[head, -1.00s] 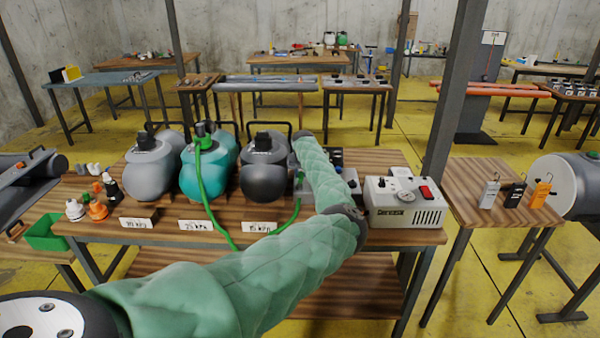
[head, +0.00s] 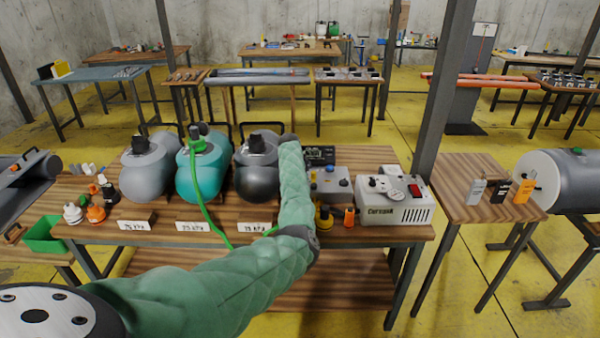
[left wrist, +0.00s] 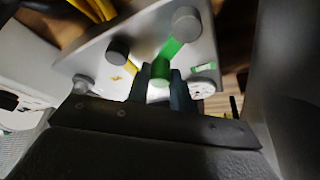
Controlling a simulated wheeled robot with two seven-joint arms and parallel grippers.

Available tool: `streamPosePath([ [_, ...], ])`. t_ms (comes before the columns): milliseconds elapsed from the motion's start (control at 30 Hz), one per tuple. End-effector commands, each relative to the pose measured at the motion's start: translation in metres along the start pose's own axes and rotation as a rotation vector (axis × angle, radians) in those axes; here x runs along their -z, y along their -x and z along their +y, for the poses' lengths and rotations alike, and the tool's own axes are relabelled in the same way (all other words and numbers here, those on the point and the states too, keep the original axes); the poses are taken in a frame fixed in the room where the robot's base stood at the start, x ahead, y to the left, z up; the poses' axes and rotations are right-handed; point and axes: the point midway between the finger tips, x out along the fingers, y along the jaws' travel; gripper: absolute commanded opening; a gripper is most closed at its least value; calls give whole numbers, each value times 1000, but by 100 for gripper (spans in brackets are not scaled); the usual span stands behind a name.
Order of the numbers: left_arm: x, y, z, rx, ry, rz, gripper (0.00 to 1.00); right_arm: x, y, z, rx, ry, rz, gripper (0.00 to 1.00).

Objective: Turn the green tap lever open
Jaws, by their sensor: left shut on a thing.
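The green tap lever (left wrist: 170,58) shows in the left wrist view on a pale grey panel (left wrist: 207,45), its upper end by a round grey knob (left wrist: 187,22). My left gripper (left wrist: 161,82) has its dark fingers on either side of the lever's lower end, shut on it. A yellow lever (left wrist: 131,66) with a grey knob (left wrist: 117,51) is to its left on the panel. In the head view my green-sleeved left arm reaches over the bench, and the left gripper and green lever are hidden. My right gripper is not in view.
Three tanks stand on the bench: a grey one (head: 148,170), a teal one (head: 187,178) with a green hose (head: 203,208), and a dark grey one (head: 254,185). A grey box (head: 330,187) and a white pump unit (head: 395,202) stand right of my arm.

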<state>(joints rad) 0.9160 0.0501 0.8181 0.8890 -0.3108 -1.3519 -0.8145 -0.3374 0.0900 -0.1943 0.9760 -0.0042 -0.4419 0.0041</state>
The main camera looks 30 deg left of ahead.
Motion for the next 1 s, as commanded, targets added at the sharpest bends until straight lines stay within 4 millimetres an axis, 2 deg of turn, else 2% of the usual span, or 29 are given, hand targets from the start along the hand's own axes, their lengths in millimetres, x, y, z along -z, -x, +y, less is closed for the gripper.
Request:
streamPosePath([
  [300, -1, 1, 5, -44, -107, 0, 0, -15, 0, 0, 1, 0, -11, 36],
  [833, -2, 1, 7, -54, -129, 1, 0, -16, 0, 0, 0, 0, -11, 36],
  [867, -2, 1, 7, -54, -129, 1, 26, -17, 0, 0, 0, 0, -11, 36],
  [933, -2, 1, 7, -54, -128, 1, 40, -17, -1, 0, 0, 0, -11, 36],
  [967, -2, 1, 7, -53, -128, 1, 44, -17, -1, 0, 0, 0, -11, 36],
  [1000, -2, 1, 6, -53, -128, 1, 44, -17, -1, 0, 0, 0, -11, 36],
])
